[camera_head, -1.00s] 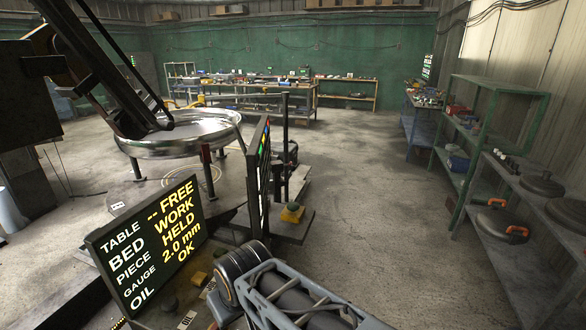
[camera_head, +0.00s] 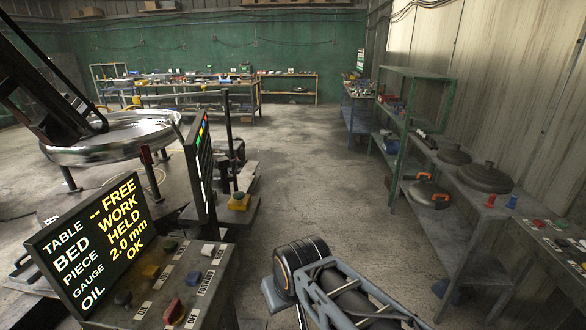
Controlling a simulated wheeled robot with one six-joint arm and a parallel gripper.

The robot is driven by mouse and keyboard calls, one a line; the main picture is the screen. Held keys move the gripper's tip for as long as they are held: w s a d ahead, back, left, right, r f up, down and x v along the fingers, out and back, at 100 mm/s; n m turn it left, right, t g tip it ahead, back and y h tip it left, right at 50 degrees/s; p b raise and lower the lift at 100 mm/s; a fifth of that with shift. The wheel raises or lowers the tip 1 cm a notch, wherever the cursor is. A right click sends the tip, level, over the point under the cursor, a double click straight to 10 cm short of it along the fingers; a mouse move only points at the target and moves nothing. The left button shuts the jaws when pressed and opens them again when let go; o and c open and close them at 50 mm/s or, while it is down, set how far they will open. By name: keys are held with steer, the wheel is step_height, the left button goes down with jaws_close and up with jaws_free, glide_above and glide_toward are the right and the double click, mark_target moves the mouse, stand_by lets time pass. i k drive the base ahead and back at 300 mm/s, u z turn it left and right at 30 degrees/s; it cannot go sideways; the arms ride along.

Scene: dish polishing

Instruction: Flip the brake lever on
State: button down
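A control desk (camera_head: 215,262) stands at the lower left with small knobs and levers. A red lever or knob (camera_head: 173,311) sits near its front edge, between small label plates. My arm shows at the bottom centre, right of the desk; my gripper is out of view.
A shiny round dish (camera_head: 105,140) rests on the machine at the left. A second, edge-on panel (camera_head: 200,165) rises behind the desk. Shelves with lidded pots (camera_head: 485,178) line the right wall. The floor (camera_head: 300,180) between is clear, back to the workbenches.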

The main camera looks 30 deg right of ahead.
mark_target(238, 162)
steer(key=k, duration=0.1)
steer(key=z, duration=1.05)
steer(key=i, duration=1.55)
steer(key=z, duration=0.25)
steer(key=i, duration=1.25)
steer(key=u, duration=1.5)
steer(key=i, duration=0.9)
steer(key=u, duration=0.9)
